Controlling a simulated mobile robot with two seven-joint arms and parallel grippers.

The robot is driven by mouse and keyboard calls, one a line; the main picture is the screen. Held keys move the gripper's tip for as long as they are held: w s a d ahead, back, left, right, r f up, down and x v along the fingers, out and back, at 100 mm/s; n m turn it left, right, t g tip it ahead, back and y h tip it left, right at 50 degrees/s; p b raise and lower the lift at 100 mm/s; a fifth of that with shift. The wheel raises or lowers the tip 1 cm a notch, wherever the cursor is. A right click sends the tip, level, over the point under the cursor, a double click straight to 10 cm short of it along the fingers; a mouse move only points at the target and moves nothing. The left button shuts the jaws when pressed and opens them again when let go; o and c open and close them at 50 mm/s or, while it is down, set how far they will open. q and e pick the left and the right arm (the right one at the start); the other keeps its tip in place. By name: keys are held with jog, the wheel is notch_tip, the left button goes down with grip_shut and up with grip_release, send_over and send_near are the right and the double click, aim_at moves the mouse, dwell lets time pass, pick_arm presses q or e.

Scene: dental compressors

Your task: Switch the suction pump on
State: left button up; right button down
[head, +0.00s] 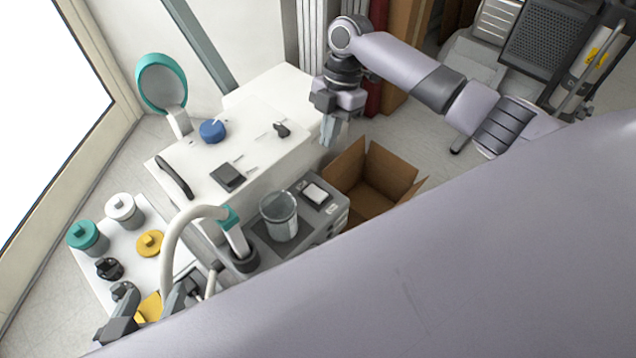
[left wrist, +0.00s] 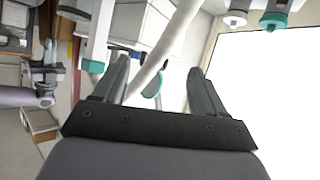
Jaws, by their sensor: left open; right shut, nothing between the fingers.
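A grey unit (head: 333,212), which looks like the suction pump, stands low in the middle of the head view. It carries a clear jar (head: 279,215) and a pale square panel or switch (head: 315,193) on top; its on/off state cannot be told. A thick white hose (head: 172,240) with a teal collar arches to its left. My left gripper (head: 150,308) is open at the bottom left, over the white side table, apart from the pump. In the left wrist view the open fingers (left wrist: 160,85) show, with a white tube behind them. My right gripper (head: 331,132) is shut and empty, above and behind the pump.
The white side table (head: 85,262) holds teal-lidded and white jars, a yellow lid and black knobs. A white cabinet (head: 262,150) behind carries a blue pot (head: 212,130), a dark box and a round teal mirror (head: 162,82). An open cardboard box (head: 372,182) stands right of the pump.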

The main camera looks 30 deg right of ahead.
jog(key=b, duration=0.5)
send_near(320, 197)
jog(key=x, duration=0.5)
jog(key=shift+a+f, duration=0.1)
jog(key=shift+a, duration=0.05)
jog(key=shift+f, duration=0.45)
pick_arm(q)
jog(key=d+h, duration=0.1)
jog(key=d, duration=0.1)
jog(key=w+d+f+h, duration=0.1)
jog(key=d, duration=0.1)
jog(key=shift+w+d+n+h, duration=0.1)
jog(key=shift+n+h, duration=0.2)
jog(key=shift+n, duration=0.1)
